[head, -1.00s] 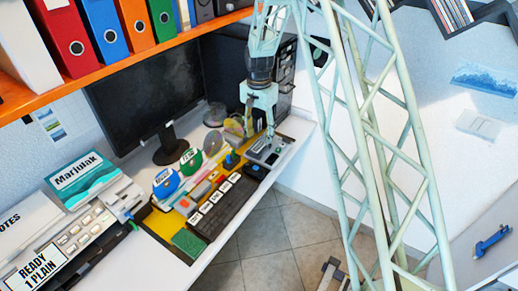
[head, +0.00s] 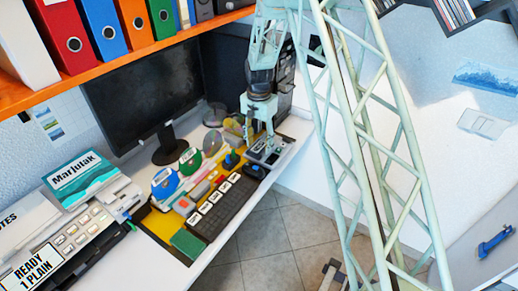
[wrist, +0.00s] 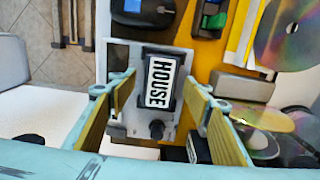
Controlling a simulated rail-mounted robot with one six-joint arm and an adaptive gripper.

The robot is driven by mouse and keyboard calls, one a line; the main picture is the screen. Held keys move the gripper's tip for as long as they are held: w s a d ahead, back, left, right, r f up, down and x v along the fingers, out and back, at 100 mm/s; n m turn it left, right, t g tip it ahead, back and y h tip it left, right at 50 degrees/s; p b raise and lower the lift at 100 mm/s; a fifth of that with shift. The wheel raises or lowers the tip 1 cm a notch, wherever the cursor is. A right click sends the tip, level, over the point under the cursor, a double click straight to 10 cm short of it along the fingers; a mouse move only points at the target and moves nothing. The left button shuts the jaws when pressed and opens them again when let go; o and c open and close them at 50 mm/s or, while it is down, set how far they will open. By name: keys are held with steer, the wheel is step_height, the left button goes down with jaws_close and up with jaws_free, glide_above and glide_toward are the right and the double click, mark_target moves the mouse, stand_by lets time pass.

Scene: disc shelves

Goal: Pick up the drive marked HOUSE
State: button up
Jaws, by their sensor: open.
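The drive marked HOUSE (wrist: 161,82) shows in the wrist view, a small dark block with a white label. It lies on a grey plate or tray (wrist: 122,56) at the desk's edge. My gripper (wrist: 158,108) is open, with one yellow-padded finger on each side of the drive. A gap shows between each finger and the drive. In the head view my gripper (head: 258,142) points down at the right end of the desk, and it partly hides the spot beneath it.
Left of my gripper in the head view lie a dark rack with white labels (head: 215,208), colored disc holders (head: 165,183) and a yellow mat (head: 161,221). A dark monitor (head: 140,90) stands behind. Discs (wrist: 285,35) lie at the right in the wrist view.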

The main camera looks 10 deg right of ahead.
mark_target(259, 146)
steer(key=c, duration=1)
steer(key=shift+r+p, duration=0.5)
steer(key=shift+r, duration=1.05)
steer(key=shift+s+r, duration=0.1)
steer(key=shift+r, duration=0.15)
steer(key=s, duration=0.5)
steer(key=s+r+p, duration=0.1)
steer(key=s, duration=0.4)
steer(key=s+p, duration=0.1)
steer(key=s, duration=0.4)
steer(key=shift+s+a+r, duration=0.2)
steer(key=shift+s+a, duration=0.2)
